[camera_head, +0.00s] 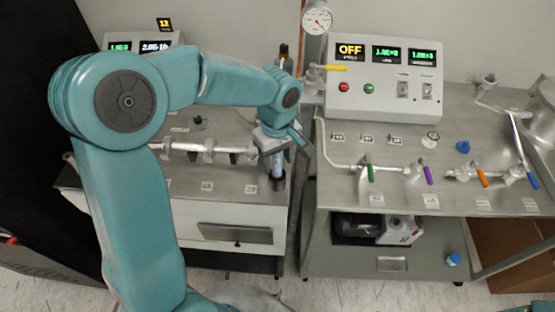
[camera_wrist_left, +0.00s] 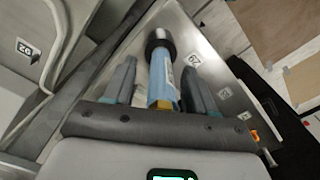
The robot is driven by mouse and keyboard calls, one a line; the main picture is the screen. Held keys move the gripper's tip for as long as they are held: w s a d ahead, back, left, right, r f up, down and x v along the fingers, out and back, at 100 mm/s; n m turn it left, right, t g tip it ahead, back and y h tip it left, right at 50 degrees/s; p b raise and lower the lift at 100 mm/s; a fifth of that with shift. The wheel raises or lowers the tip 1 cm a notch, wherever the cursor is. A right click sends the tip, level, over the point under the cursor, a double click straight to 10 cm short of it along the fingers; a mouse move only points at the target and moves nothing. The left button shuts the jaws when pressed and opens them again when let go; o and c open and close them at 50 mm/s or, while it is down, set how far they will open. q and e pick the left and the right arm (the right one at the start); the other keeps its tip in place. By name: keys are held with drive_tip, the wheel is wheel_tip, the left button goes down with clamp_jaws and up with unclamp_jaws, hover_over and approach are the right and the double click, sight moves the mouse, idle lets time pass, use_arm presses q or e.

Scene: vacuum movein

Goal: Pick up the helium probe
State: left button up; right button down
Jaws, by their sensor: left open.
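The helium probe is a light blue cylinder with a white label and a black end. In the wrist view the probe (camera_wrist_left: 160,78) lies between the two grey fingers of my left gripper (camera_wrist_left: 163,88), with a visible gap on each side. In the head view the probe (camera_head: 277,166) shows just below my left gripper (camera_head: 279,150), at the right front edge of the left bench, with a dark holder or end around its lower part. My left gripper is open around the probe. Its fingers partly cover the probe in the head view. My right gripper is not in view.
The left bench (camera_head: 240,190) carries metal piping (camera_head: 210,150) beside the probe. The right bench (camera_head: 330,192) holds a control box (camera_head: 385,80) reading OFF and valves with coloured handles. A narrow gap separates the benches. A gauge (camera_head: 318,20) stands at the back.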

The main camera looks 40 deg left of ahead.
use_arm(q)
drive_tip(key=shift+s+a, duration=0.1)
drive_tip(key=c, duration=0.5)
clamp_jaws()
wheel_tip(320, 180, up, 20)
